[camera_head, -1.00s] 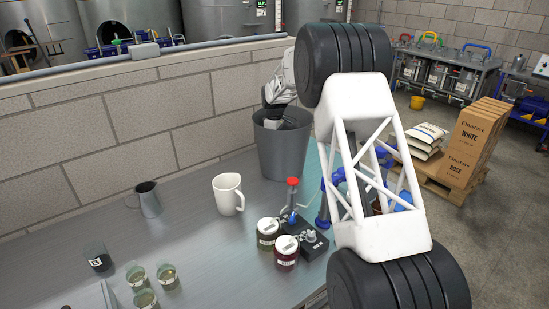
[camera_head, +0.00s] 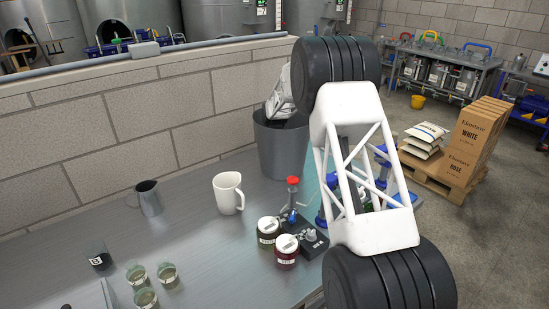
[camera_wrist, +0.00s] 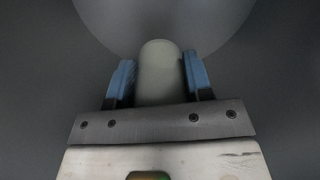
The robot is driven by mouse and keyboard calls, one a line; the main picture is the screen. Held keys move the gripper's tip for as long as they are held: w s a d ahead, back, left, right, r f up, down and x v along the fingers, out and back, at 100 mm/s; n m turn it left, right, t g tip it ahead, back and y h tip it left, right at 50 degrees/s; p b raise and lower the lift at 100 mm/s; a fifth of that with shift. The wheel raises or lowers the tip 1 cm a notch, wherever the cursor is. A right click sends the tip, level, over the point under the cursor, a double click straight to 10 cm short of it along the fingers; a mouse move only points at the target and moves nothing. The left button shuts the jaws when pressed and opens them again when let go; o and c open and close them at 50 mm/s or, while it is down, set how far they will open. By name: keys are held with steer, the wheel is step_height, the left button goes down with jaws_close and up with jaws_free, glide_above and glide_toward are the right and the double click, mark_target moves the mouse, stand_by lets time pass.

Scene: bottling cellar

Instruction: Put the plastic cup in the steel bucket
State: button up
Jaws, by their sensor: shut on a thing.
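The steel bucket (camera_head: 280,150) is grey and stands upright on the bench near the wall in the head view. My gripper (camera_wrist: 160,72) reaches down into its mouth, so its fingers are hidden by the bucket in the head view. In the wrist view the two blue-padded fingers are closed on the sides of a pale, round-ended thing (camera_wrist: 159,58), which I take to be the plastic cup. The bucket's round grey floor (camera_wrist: 160,18) shows beyond it. I cannot tell whether the cup touches the floor.
A white mug (camera_head: 228,193), two lidded jars (camera_head: 287,250) and a black device with a red knob (camera_head: 293,181) stand just in front of the bucket. A metal jug (camera_head: 149,198), a dark cup (camera_head: 98,256) and several glasses (camera_head: 146,299) are further left.

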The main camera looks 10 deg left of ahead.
steer(key=shift+f, duration=1.25)
steer(key=shift+f, duration=0.1)
steer(key=o, duration=1)
step_height(320, 180, up, 12)
steer(key=shift+w, duration=0.1)
